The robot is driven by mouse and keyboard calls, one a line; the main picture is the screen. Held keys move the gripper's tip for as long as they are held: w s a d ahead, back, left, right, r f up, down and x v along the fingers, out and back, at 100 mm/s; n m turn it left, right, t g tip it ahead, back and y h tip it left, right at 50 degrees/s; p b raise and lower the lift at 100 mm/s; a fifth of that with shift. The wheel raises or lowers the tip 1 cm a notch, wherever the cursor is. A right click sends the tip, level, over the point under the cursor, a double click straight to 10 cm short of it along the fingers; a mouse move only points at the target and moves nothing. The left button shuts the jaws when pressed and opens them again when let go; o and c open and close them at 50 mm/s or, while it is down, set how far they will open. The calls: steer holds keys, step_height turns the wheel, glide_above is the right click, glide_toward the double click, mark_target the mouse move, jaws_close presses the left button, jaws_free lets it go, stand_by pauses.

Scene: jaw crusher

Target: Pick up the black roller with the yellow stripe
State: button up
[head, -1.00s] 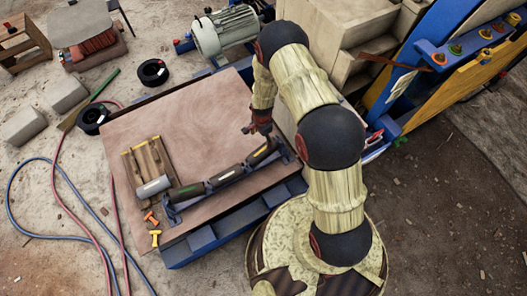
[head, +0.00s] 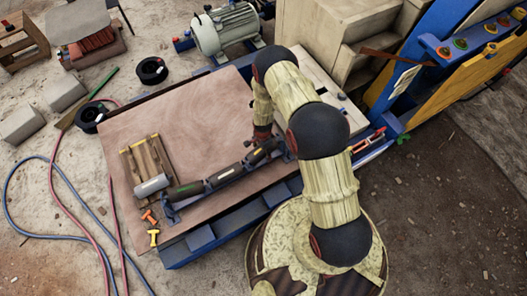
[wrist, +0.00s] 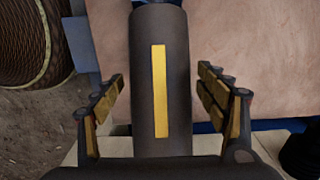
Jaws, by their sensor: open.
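The black roller with the yellow stripe (wrist: 162,125) fills the middle of the wrist view, running lengthwise with its stripe facing the camera. My gripper (wrist: 160,82) is open, with one finger on each side of this roller and visible gaps between. In the head view the yellow-striped roller (head: 258,157) lies at the right end of a row on a blue frame (head: 232,180), partly hidden by my gripper (head: 262,140). The roller with a pale stripe (head: 224,177) and the one with a green stripe (head: 186,191) lie to its left.
The frame lies on a brown board (head: 180,115). A grey roller (head: 151,186) rests on a wooden pallet (head: 150,153) at the left. Orange and yellow pieces (head: 153,238) lie at the near edge. A motor (head: 226,28) stands behind. The board's middle is clear.

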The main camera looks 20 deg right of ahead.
steer(key=c, duration=0.3)
steer(key=c, duration=1.5)
steer(key=shift+w, duration=0.1)
jaws_close()
